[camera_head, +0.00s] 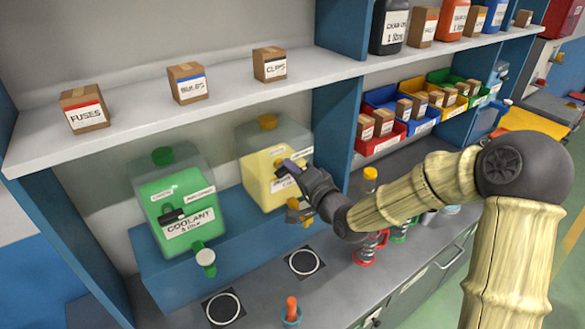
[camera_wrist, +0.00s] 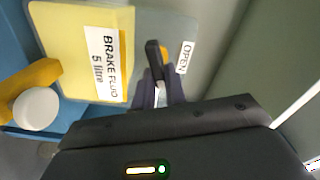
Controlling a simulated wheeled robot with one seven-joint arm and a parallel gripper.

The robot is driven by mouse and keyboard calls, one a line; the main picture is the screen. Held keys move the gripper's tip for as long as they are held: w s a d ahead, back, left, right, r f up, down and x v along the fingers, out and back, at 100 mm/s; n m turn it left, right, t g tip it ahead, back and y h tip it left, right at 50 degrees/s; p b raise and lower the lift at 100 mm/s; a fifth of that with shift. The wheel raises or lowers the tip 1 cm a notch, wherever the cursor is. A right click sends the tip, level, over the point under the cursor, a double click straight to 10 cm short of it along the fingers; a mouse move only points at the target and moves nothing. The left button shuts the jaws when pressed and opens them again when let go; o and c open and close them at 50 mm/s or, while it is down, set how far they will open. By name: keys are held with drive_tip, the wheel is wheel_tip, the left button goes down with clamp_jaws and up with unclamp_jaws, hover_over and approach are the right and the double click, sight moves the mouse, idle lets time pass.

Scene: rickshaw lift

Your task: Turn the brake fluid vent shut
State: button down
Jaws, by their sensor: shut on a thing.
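The brake fluid container (camera_head: 258,165) is a yellow-filled, see-through tank with an orange cap, on the blue ledge at the middle of the head view. In the wrist view the tank (camera_wrist: 75,30) carries a white "BRAKE FLUID 5 litre" label (camera_wrist: 106,62). The vent lever (camera_wrist: 153,52), dark with a yellow part beside it, stands next to a label reading "OPEN" (camera_wrist: 184,57). My gripper (camera_head: 291,168) is at the front of the tank; in the wrist view my gripper (camera_wrist: 162,90) is shut on the lever. The fingers partly hide the vent.
A green coolant tank (camera_head: 178,200) with its own tap stands to the left on the blue ledge (camera_head: 150,262). A shelf (camera_head: 130,122) with small boxes runs above. A blue upright panel (camera_head: 335,125) is close on the right.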

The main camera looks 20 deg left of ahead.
drive_tip(key=shift+d+f+m+p, duration=0.1)
drive_tip(key=shift+f+m+p, duration=0.1)
drive_tip(key=shift+m, duration=0.9)
drive_tip(key=shift+f+m+p, duration=0.1)
drive_tip(key=shift+f+m, duration=0.1)
drive_tip(key=shift+m, duration=0.9)
drive_tip(key=c, duration=1.4)
unclamp_jaws()
drive_tip(key=shift+c, duration=0.2)
drive_tip(key=shift+r, duration=0.1)
drive_tip(key=b+v, duration=1)
drive_tip(key=v, duration=0.7)
drive_tip(key=shift+s+d, duration=0.1)
drive_tip(key=shift+s, duration=0.05)
